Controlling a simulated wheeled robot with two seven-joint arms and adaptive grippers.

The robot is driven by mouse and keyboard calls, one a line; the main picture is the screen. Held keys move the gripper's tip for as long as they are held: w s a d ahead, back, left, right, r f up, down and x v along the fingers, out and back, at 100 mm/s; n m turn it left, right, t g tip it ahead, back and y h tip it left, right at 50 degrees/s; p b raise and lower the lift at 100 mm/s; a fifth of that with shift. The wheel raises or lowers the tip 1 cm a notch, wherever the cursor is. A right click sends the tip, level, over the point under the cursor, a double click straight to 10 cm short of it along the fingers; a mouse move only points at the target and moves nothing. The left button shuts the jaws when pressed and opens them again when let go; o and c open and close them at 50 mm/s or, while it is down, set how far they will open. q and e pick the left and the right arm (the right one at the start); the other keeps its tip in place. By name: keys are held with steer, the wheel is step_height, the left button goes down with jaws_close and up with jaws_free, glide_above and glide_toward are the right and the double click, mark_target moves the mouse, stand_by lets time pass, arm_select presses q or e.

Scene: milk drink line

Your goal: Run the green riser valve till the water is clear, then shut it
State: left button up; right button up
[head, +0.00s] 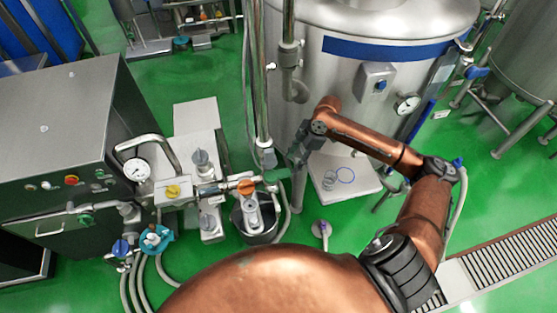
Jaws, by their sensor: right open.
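The green riser valve handle (277,175) sits low beside the upright steel riser pipe, at the middle of the head view. My right gripper (296,160) reaches in from the right and is open just above and to the right of the green handle. A small gap seems to lie between them, but contact is hard to judge. A grey bucket (275,236) stands on the floor below the pipework, partly covered by fittings. I cannot make out any water or its clarity. My left gripper is out of the picture.
An orange valve handle (246,187) and a yellow one (172,191) are on the pipe to the left. A steel tank (340,70) stands close behind my right gripper. A white plinth (350,187) and a floor drain (500,268) lie to the right.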

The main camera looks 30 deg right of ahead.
mark_target(284, 172)
steer(key=shift+w+a+f, duration=0.25)
steer(key=shift+w+f, duration=0.1)
steer(key=shift+w, duration=0.4)
steer(key=x, duration=0.5)
steer(key=shift+s+f, duration=0.15)
steer(key=shift+f, duration=0.25)
steer(key=shift+a+f, duration=0.15)
steer(key=shift+f, duration=0.15)
steer(key=shift+a+f, duration=0.1)
steer(key=shift+f, duration=0.05)
steer(key=c, duration=0.8)
jaws_close()
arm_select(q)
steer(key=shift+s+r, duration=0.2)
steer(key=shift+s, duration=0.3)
